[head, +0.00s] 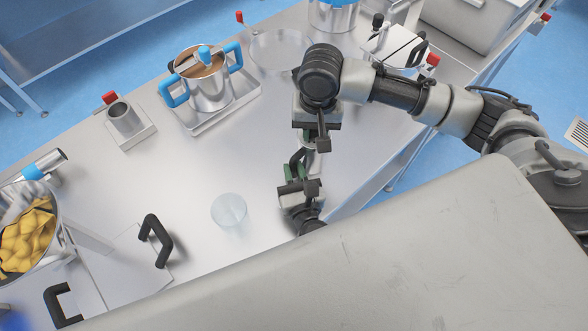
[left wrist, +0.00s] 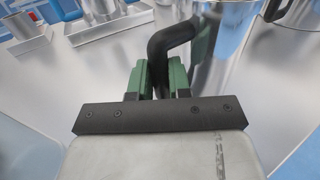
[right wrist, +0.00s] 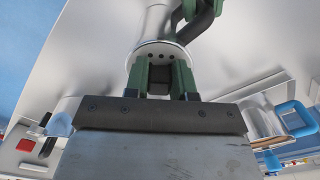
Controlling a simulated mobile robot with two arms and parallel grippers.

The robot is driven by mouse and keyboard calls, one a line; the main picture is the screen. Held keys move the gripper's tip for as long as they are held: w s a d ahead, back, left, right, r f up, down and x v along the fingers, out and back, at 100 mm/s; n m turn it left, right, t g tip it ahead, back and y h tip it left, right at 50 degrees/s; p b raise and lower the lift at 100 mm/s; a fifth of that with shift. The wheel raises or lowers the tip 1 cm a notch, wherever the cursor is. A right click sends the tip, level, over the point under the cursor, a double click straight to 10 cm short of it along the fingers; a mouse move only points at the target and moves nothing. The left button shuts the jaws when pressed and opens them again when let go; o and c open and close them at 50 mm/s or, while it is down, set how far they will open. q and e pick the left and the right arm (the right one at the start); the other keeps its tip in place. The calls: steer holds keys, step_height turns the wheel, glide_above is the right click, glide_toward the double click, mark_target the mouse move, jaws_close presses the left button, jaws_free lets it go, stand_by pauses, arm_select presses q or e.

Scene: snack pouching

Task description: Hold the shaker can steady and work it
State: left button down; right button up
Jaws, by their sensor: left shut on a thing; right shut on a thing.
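The shaker can is a silvery cylinder with a black handle. It shows large in the left wrist view (left wrist: 222,55) and, with small holes at its near end, in the right wrist view (right wrist: 155,35). The arms hide most of it in the head view. My left gripper (head: 297,174) is shut on the black handle (left wrist: 172,37), one green finger on each side. My right gripper (head: 311,137) is just above it in the head view. Its green fingers (right wrist: 160,77) are shut on a dark part at the holed end of the can.
A clear glass (head: 229,211) stands left of the grippers. A pot with blue handles (head: 208,88) and a small metal cup (head: 124,118) stand farther back. A bowl of yellow pieces (head: 25,235) and a panel with black handles (head: 125,262) are at left. The counter's middle is bare.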

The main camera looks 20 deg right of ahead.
steer(key=o, duration=1)
step_height(320, 180, up, 12)
arm_select(q)
steer(key=c, duration=1)
jaws_free()
